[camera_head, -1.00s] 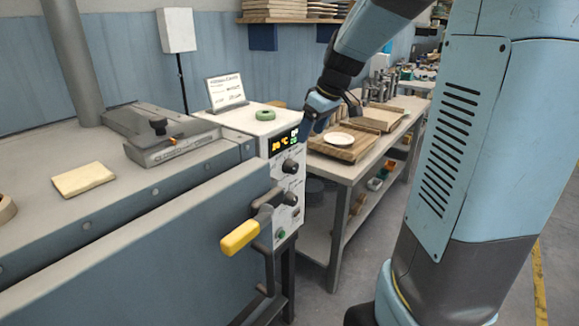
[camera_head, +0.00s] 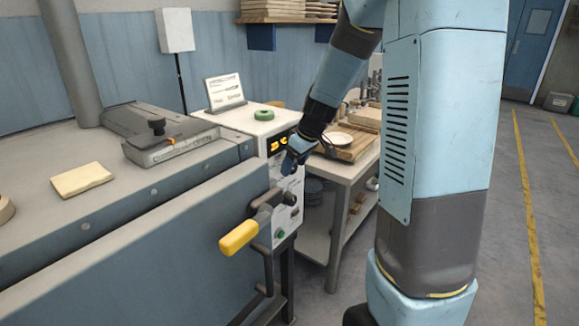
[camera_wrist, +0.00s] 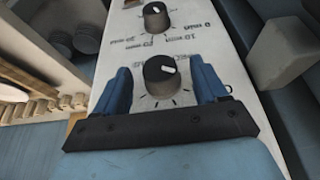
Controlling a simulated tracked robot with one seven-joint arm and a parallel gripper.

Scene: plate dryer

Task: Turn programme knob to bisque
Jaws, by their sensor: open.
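The dryer's control panel (camera_head: 284,219) is white, with a lit display (camera_head: 277,145) at its top. In the wrist view a round black knob (camera_wrist: 161,74) with a white pointer mark sits between my gripper's (camera_wrist: 161,80) two blue fingers. This looks like the upper, programme knob. The fingers are open on either side of it; I cannot tell whether they touch it. Lettering around it is partly hidden and unreadable. In the head view my gripper (camera_head: 288,163) is in front of the upper panel and hides this knob.
A second black knob (camera_wrist: 155,17), with minute markings, sits beyond; it also shows in the head view (camera_head: 290,198). A yellow-handled lever (camera_head: 240,237) juts out left of the panel. A green button (camera_head: 280,233) is low down. A workbench (camera_head: 345,172) stands behind.

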